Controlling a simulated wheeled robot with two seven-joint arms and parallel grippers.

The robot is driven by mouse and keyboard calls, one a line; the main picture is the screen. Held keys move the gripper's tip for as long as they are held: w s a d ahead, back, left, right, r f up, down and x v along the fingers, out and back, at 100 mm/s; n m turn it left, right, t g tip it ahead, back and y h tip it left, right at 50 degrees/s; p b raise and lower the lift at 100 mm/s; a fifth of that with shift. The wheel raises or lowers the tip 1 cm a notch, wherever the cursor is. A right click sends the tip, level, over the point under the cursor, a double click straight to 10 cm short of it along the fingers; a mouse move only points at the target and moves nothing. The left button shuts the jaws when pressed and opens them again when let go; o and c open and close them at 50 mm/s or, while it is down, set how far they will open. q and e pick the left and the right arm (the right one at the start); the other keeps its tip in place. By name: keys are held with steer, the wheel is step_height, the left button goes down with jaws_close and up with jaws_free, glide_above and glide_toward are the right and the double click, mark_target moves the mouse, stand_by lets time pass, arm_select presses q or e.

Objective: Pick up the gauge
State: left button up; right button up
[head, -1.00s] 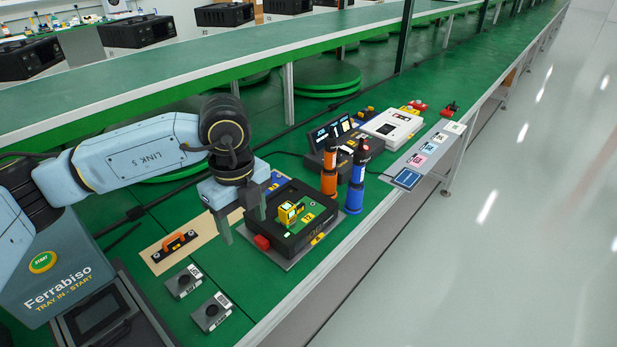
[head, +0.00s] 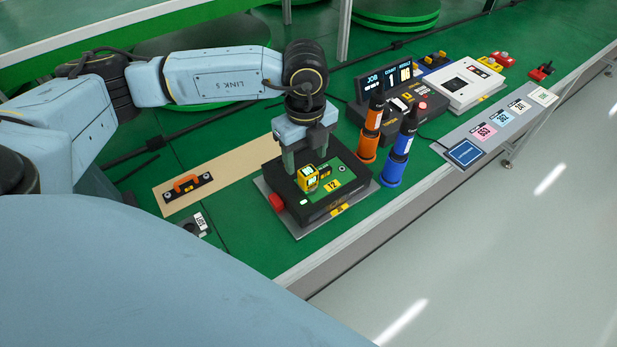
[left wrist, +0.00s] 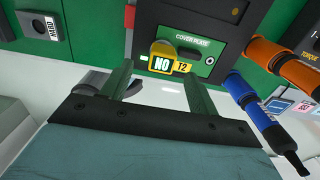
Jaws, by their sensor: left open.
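The gauge (head: 308,179) is a small yellow block with a lit display. It stands on the green cover plate (head: 345,168) on top of a black box (head: 318,212). In the left wrist view the gauge (left wrist: 162,58) shows "NO" on its screen, beside a yellow "T2" label. My left gripper (head: 307,160) points down over the box, close to the gauge. In the left wrist view its two fingers (left wrist: 155,82) are apart with nothing between them, and the gauge appears just beyond the tips. Contact with the gauge cannot be told. My right gripper is not in view.
An orange driver (head: 369,135) and a blue driver (head: 399,157) stand upright right of the box. A red button (head: 277,202) sits at its left. An orange-handled tool (head: 186,185) lies on a beige strip. A job display (head: 385,82) stands behind.

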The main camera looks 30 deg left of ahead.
mark_target(308, 171)
arm_select(q)
step_height(308, 171, down, 6)
steer(key=shift+w+d+r, duration=0.15)
steer(key=shift+r, duration=0.05)
steer(key=shift+c, duration=0.3)
steer(key=c, duration=1.1)
